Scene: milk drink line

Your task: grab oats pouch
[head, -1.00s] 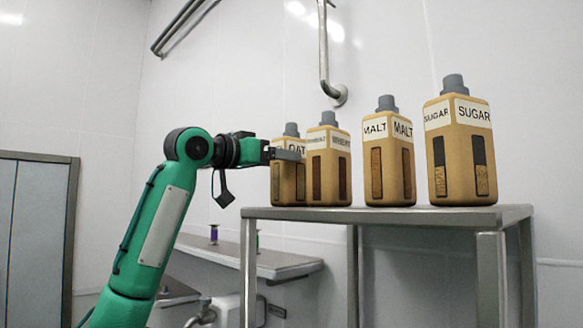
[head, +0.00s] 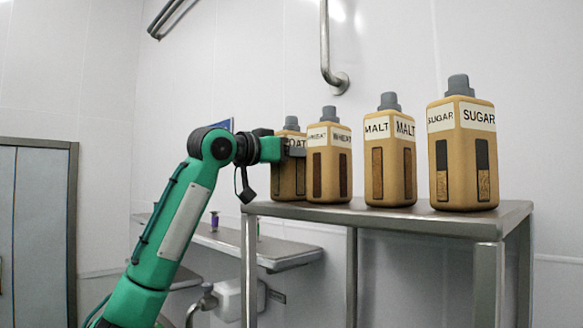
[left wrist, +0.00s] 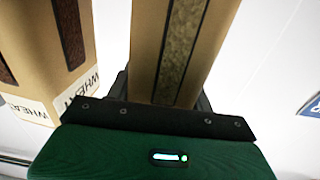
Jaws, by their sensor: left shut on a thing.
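The oats pouch (head: 289,179) is a tan, bottle-shaped container with a grey cap and a label partly reading OAT. It stands upright at the left end of the metal table in the head view. My left gripper (head: 296,150) is shut on it near the label, reaching in from the left and covering part of its front. My right gripper is in neither view.
The wheat container (head: 329,170) stands close beside the oats pouch; it also shows in the left wrist view (left wrist: 45,50). The malt (head: 391,165) and sugar (head: 462,160) containers stand farther right on the metal table (head: 420,218). A lower shelf (head: 230,240) runs along the wall behind.

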